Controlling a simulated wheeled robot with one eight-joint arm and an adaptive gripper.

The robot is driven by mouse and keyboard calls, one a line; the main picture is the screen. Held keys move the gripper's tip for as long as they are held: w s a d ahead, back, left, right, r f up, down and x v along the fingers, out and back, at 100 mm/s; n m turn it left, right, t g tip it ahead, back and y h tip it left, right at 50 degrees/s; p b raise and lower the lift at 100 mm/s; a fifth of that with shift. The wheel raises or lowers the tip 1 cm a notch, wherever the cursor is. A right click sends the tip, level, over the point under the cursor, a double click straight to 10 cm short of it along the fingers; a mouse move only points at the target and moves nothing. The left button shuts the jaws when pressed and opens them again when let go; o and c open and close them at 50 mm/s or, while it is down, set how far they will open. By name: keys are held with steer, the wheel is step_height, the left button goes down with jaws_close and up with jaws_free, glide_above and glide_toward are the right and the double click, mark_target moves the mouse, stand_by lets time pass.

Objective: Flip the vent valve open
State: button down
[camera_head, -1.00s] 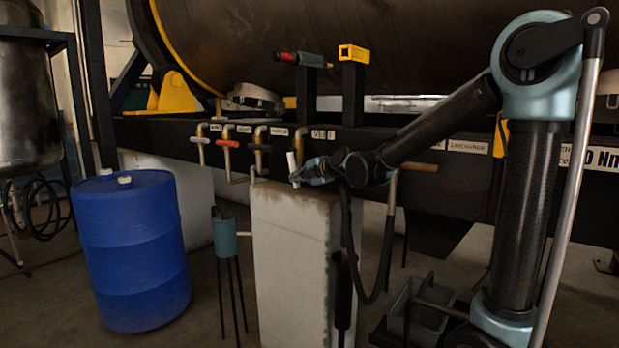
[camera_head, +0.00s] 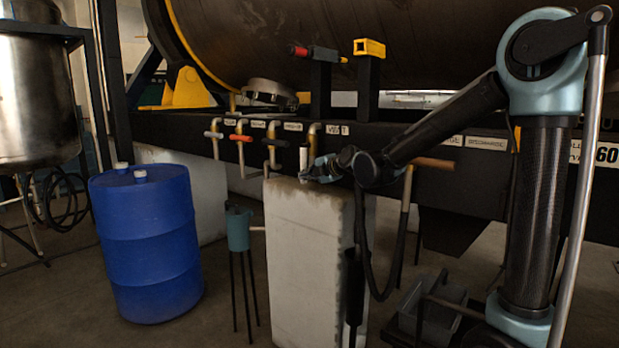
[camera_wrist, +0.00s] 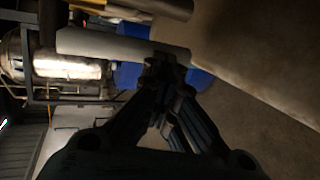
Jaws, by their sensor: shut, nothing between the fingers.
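The vent valve has a pale handle (camera_head: 303,160) that stands about upright beside a brass pipe, below and left of the "VENT" label (camera_head: 337,129). In the wrist view a long white bar (camera_wrist: 115,45), which looks like this handle, crosses just beyond my fingertips. My gripper (camera_head: 308,175) is at the handle's lower end, to its right. In the wrist view my gripper (camera_wrist: 165,68) has its fingertips together with nothing between them. The tips look against or very close to the bar; I cannot tell if they touch.
Other valves with a grey handle (camera_head: 213,134), a red handle (camera_head: 240,138) and a black handle (camera_head: 275,142) are to the left. A concrete block (camera_head: 305,260) stands below my gripper. A blue drum (camera_head: 146,245) and a small tripod pot (camera_head: 238,230) stand left.

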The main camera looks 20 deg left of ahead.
steer(key=s+d, duration=0.7)
steer(key=d, duration=0.5)
stand_by(0.4)
steer(key=shift+s, duration=0.1)
